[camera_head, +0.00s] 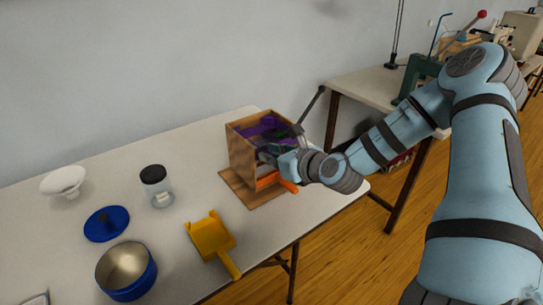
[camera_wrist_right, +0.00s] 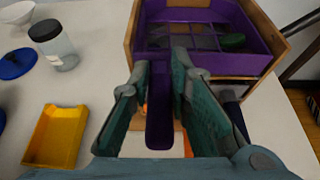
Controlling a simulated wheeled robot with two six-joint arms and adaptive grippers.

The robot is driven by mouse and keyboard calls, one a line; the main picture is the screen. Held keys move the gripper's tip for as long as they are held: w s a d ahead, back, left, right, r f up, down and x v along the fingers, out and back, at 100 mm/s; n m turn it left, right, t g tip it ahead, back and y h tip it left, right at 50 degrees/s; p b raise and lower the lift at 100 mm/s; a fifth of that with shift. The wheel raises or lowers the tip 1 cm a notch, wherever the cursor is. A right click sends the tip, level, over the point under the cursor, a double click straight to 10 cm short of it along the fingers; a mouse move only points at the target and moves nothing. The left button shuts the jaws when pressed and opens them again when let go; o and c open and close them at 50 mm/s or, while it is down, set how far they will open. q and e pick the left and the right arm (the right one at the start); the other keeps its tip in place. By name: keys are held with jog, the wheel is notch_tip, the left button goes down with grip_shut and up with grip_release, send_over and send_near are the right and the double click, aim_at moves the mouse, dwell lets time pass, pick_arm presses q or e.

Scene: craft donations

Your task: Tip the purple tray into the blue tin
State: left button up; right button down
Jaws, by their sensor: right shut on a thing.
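The purple tray (camera_head: 262,128) sits in the top of a wooden box (camera_head: 241,160) on the table. In the right wrist view the tray (camera_wrist_right: 258,62) shows a grid-like floor with a dark green piece on it, and its handle points toward me. My right gripper (camera_head: 272,153) is shut on that handle; in the wrist view the fingers (camera_wrist_right: 160,85) stand on either side of it. The blue tin (camera_head: 127,287) stands open at the front left of the table, and its inside looks empty. My left gripper is not in view.
A blue lid (camera_head: 106,224) lies behind the tin. A yellow scoop (camera_head: 210,237), a black-lidded jar (camera_head: 158,187) and a white bowl (camera_head: 63,182) stand between or near tin and box. An orange handle (camera_head: 288,186) sticks out low from the box.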

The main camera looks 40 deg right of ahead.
jog(key=shift+r, duration=0.1)
jog(key=s+p, duration=0.2)
jog(key=shift+s+r, duration=0.15)
jog(key=shift+s, duration=0.2)
jog(key=s+p, duration=1.1)
jog(key=s, duration=0.3)
jog(key=shift+s+a+p, duration=0.2)
jog(key=shift+a+p, duration=0.05)
jog(key=shift+p, duration=0.1)
